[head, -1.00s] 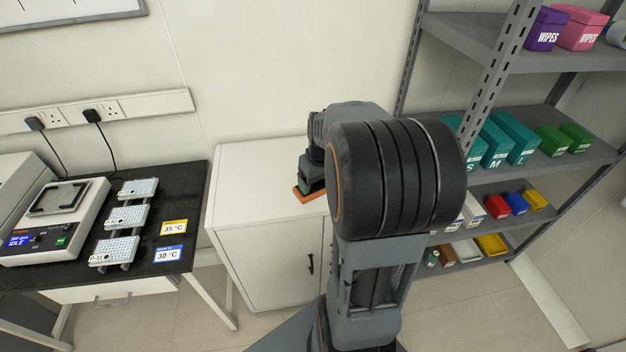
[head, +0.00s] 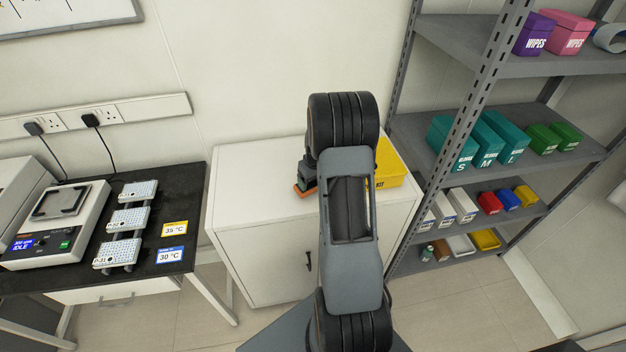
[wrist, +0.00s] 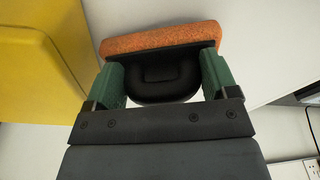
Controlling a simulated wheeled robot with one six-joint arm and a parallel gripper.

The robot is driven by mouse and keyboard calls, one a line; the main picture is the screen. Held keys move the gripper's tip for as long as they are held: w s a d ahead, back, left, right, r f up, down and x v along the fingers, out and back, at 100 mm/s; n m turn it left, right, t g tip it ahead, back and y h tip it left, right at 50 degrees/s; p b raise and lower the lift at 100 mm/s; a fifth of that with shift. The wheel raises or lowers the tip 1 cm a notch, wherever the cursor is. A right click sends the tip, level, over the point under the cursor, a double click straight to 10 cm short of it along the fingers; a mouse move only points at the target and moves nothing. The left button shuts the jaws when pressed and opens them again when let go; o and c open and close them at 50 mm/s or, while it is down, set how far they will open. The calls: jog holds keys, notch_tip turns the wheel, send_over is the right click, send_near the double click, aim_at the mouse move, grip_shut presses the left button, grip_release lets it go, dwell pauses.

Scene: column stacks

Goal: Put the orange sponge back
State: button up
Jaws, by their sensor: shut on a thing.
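The orange sponge (wrist: 160,38) has a black backing with a rounded black handle (wrist: 160,92). My gripper (wrist: 162,72) is shut on that handle, with a green finger on each side. In the head view the orange edge of the sponge (head: 303,192) shows below my gripper (head: 309,176), at the white cabinet's top (head: 260,170). My arm hides part of it there. I cannot tell whether the sponge touches the cabinet top.
A yellow kit box (head: 391,165) stands on the cabinet, right of my arm; its yellow side is close in the wrist view (wrist: 40,60). A grey shelf rack (head: 470,130) holding boxes stands at right. A black-topped bench (head: 185,190) with lab equipment is at left. The cabinet top's left part is clear.

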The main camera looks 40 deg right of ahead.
jog(key=shift+f, duration=0.55)
jog(key=shift+f, duration=0.1)
jog(key=o, duration=0.9)
jog(key=shift+c, duration=0.2)
jog(key=s+a+r+b, duration=0.1)
jog(key=s+a+r, duration=0.15)
jog(key=r, duration=0.55)
jog(key=s+a+r, duration=0.1)
jog(key=a+r, duration=0.3)
jog(key=r, duration=0.5)
jog(key=s+a+r+t, duration=0.1)
jog(key=s+a+r, duration=0.1)
jog(key=s+a, duration=0.5)
jog(key=s+a+r+t, duration=0.1)
jog(key=s+a+r, duration=0.1)
jog(key=s+a, duration=0.4)
jog(key=a, duration=0.3)
jog(key=shift+s+a+r+n+t, duration=0.3)
jog(key=shift+s+a+r+t, duration=0.05)
jog(key=shift+a+t, duration=0.05)
